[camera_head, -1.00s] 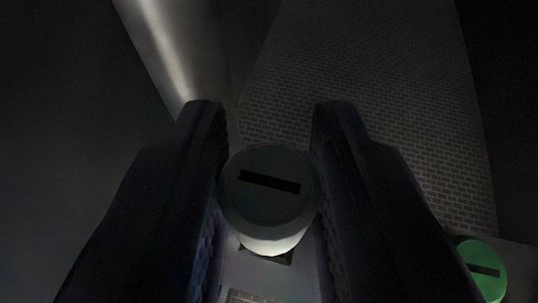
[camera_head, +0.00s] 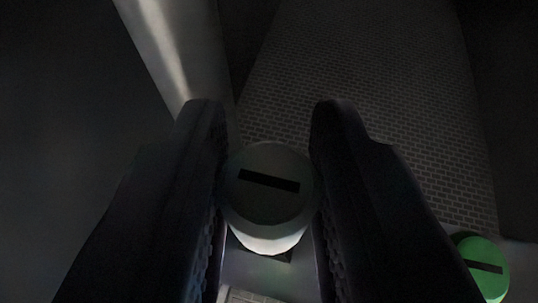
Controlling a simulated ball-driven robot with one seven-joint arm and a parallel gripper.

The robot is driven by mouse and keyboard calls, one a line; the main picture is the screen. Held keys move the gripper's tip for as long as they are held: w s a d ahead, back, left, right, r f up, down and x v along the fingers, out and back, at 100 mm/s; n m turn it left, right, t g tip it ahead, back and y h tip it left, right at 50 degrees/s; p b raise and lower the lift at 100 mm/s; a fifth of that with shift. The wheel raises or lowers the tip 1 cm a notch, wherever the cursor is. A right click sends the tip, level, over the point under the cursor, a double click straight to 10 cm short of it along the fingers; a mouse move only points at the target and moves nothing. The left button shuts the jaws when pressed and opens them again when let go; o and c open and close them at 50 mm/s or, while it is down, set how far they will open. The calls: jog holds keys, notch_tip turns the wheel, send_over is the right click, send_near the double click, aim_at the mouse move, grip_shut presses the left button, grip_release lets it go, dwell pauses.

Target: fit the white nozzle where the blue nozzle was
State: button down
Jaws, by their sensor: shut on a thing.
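The white nozzle (camera_head: 268,213) is a pale round piece with a dark slot across its top. It shows in the middle of the head view, between the two dark fingers of my gripper (camera_head: 268,150). My gripper is shut on it, with a finger on its left and right sides. A grey surface with a dark opening (camera_head: 275,256) shows just below the nozzle. The nozzle hides part of that opening, so I cannot tell whether the two touch. No blue nozzle is in view.
A green nozzle (camera_head: 482,267) with a dark slot stands at the lower right, beyond the right finger. A brick-patterned floor (camera_head: 385,70) fills the background. A pale, shiny upright surface (camera_head: 160,45) is at the upper left. The scene is dark.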

jog(key=shift+f+b, duration=1.55)
dwell(0.7)
jog(key=c, duration=0.8)
grip_release()
jog(key=p+v, duration=0.1)
jog(key=v, duration=0.6)
jog(key=shift+s+r, duration=0.15)
jog(key=shift+r, duration=0.05)
jog(key=shift+s+p, duration=0.3)
